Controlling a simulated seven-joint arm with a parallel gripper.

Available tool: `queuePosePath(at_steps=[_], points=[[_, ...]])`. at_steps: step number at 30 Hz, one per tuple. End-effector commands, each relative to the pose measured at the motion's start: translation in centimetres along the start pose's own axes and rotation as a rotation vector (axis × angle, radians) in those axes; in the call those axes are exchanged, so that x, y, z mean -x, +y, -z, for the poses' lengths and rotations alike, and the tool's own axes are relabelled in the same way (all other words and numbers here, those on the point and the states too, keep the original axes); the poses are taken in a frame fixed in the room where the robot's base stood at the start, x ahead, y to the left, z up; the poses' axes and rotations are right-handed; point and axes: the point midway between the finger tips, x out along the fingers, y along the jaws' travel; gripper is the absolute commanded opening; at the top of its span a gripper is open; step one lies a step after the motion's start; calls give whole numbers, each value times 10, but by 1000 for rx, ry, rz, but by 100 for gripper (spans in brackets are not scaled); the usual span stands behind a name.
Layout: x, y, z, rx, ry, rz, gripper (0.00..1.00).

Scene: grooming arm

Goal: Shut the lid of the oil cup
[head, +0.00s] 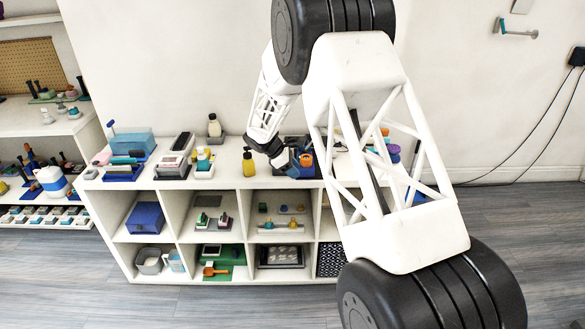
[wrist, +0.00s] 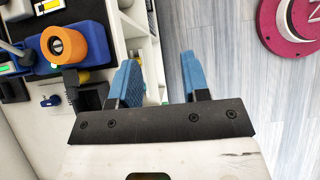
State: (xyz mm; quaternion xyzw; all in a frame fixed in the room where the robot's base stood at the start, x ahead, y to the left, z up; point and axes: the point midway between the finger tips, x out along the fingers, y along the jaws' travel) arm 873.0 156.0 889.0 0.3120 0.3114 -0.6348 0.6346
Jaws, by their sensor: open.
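I cannot tell for sure which item is the oil cup. An orange round piece with a dark opening (wrist: 64,46) sits on a blue body on the shelf top, left of my gripper in the wrist view. An orange piece on a blue item (head: 306,160) also shows in the head view, just right of my gripper's end. No lid can be made out clearly. My gripper (wrist: 160,78) has its two blue fingers apart with nothing between them. It points past the shelf's edge toward the floor, apart from the orange piece.
A yellow pump bottle (head: 248,163) stands left of my gripper's end. The white shelf unit (head: 183,240) holds trays and tools in its compartments. A pink round object (wrist: 292,22) is at the wrist view's top right.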

Motion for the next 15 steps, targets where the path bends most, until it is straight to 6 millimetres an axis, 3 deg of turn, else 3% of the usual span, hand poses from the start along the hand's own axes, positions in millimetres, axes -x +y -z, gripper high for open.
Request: queuePosePath(at_steps=[15], points=[[0,6,1,1,29,12,43]])
